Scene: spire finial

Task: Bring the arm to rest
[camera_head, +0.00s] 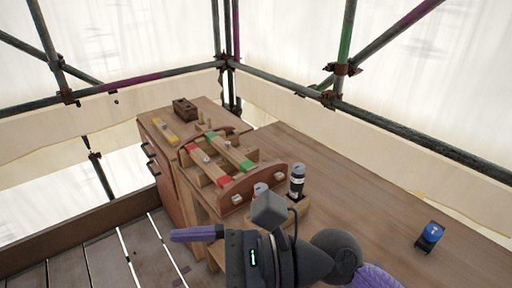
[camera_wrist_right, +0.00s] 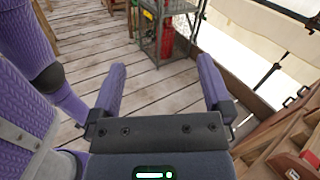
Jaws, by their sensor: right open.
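My right arm comes in at the bottom of the head view. Its gripper (camera_head: 180,236) points left, beside the front end of the wooden workbench and above the plank floor. Nothing is held. My left gripper is in neither view. A wooden rack (camera_head: 246,186) with red and green-ended bars stands on the bench to the right of the gripper in the head view, apart from the fingers.
A blue-topped item (camera_head: 430,235) is on the bench at right. A brown block (camera_head: 185,109) lies at the back. The plank floor (camera_head: 101,262) is clear at left.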

